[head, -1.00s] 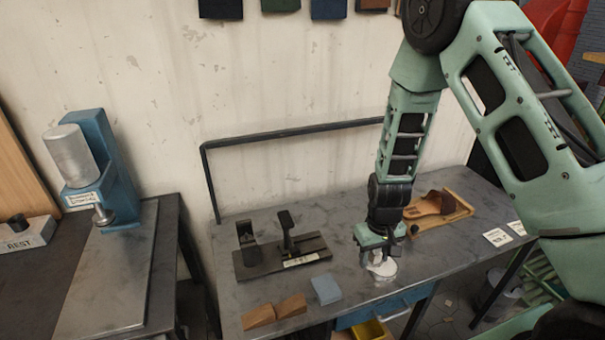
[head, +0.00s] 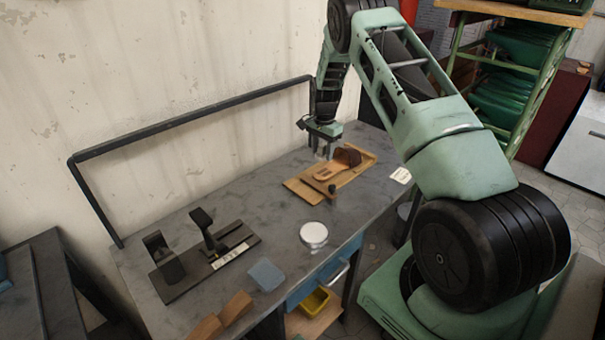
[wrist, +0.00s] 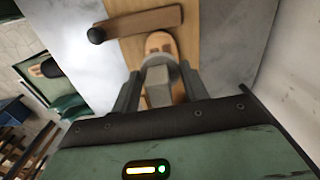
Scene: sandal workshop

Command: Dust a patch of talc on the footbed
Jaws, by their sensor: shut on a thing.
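The sandal footbed (head: 328,173), tan with a darker brown upper part, lies on a wooden board (head: 358,175) towards the far end of the bench. My gripper (head: 324,151) hangs fingers down just above it. In the wrist view my gripper (wrist: 158,90) is shut on a grey block-like handle (wrist: 158,88) with a pale round pad, apparently a powder puff. The footbed (wrist: 160,42) shows beyond the pad, which hides part of it. I cannot tell whether pad and footbed touch, and I see no talc patch. A round white-topped tin (head: 313,233) stands apart, nearer the front edge.
A bar with a black knob (head: 332,188) crosses the board's near end. A dark metal stand (head: 205,254), a blue-grey block (head: 265,275) and brown wedges (head: 236,307) sit at left. A white card (head: 401,175) lies at right. A black rail runs along the back.

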